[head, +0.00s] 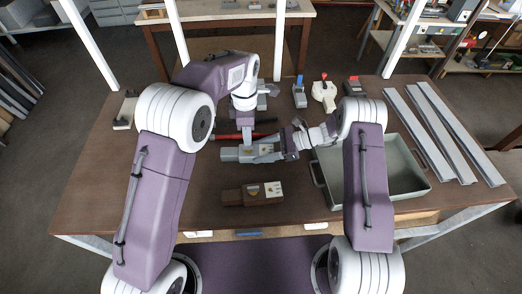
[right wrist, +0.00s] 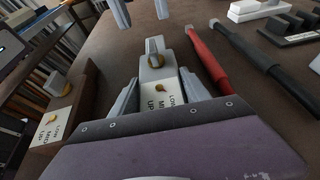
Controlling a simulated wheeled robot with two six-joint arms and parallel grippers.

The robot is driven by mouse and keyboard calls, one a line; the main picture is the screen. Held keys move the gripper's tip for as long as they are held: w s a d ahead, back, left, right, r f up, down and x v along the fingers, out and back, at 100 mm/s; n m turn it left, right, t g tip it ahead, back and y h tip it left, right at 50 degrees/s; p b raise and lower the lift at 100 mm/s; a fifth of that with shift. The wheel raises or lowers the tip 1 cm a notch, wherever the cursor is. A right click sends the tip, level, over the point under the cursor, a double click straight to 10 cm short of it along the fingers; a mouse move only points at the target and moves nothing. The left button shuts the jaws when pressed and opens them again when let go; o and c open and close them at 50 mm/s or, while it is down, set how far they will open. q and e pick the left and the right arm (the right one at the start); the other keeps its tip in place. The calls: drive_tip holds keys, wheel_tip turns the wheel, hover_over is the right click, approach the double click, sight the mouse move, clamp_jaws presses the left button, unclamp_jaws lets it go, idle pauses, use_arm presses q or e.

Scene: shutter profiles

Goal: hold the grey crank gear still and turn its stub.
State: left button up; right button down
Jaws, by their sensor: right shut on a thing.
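The grey crank gear (head: 230,154) lies near the middle of the table, a grey block with a white label plate marked LOW, MID, UP. In the right wrist view its body (right wrist: 152,75) runs away from me, with a rounded grey stub with a brass-coloured ring (right wrist: 155,52) on top. My right gripper (head: 286,146) is shut on the gear's near end; its two grey fingers (right wrist: 158,95) flank the label plate. My left gripper (head: 247,138) points down over the gear. Its two fingertips (right wrist: 141,14) are apart, beyond and above the stub, with nothing between them.
A similar brown gear (head: 232,197) lies nearer me, apart from the grey one. A red-handled tool (right wrist: 208,60) and a black-handled tool (right wrist: 265,62) lie beside the grey gear. A grey-green tray (head: 412,187) and three long profiles (head: 462,140) lie right. Several lever units stand behind.

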use_arm(q)
drive_tip(key=shift+r, duration=0.6)
use_arm(e)
drive_tip(key=shift+c, duration=2.2)
unclamp_jaws()
use_arm(q)
drive_tip(key=shift+r, duration=0.15)
use_arm(e)
drive_tip(key=shift+v, duration=0.95)
use_arm(q)
drive_tip(key=shift+r+p, duration=0.3)
drive_tip(key=shift+p, duration=0.2)
use_arm(e)
drive_tip(key=shift+v, duration=2.6)
